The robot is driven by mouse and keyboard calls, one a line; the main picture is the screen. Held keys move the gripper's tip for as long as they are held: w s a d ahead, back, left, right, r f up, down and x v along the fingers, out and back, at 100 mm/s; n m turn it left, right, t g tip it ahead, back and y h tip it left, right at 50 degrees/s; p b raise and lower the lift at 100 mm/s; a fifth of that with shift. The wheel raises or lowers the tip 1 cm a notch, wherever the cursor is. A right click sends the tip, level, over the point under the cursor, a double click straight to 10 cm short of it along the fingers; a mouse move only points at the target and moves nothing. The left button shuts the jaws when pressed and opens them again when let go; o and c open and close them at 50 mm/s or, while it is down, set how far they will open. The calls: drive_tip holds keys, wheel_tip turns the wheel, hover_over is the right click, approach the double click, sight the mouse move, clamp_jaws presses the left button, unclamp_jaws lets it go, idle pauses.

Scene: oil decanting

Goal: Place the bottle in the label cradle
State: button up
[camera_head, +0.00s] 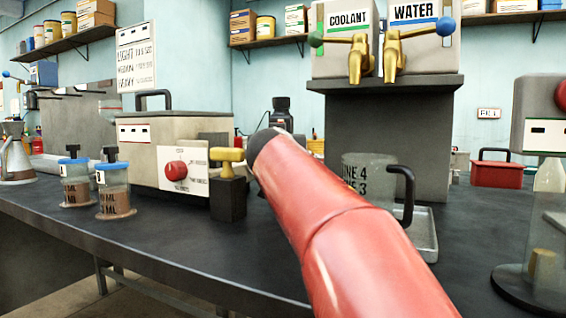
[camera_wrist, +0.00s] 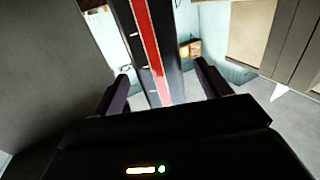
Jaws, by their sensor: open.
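In the head view my red arm reaches up and away from the lower right, and its far end hides my gripper or leaves it unclear. In the wrist view my gripper (camera_wrist: 163,84) is open, with a dark finger on each side. A dark upright piece with a red stripe (camera_wrist: 146,45) shows beyond and between the fingers; I cannot tell what it is or whether they touch it. A dark bottle-like shape (camera_head: 282,112) stands behind the arm's end; I cannot tell if it is the bottle. I cannot make out the label cradle.
Two capped jars (camera_head: 75,182) (camera_head: 114,190) stand at the left, beside a box with a red knob (camera_head: 176,171). A yellow-handled black block (camera_head: 228,198) is near the arm. A clear jug (camera_head: 368,175) and dispenser (camera_head: 395,125) stand right. The left front bench is clear.

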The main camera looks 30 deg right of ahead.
drive_tip(key=p+x, duration=0.2)
drive_tip(key=x, duration=0.4)
drive_tip(key=shift+w+d+r, duration=0.1)
drive_tip(key=shift+w+d, duration=0.05)
drive_tip(key=shift+c, duration=0.3)
clamp_jaws()
drive_tip(key=shift+r, duration=0.15)
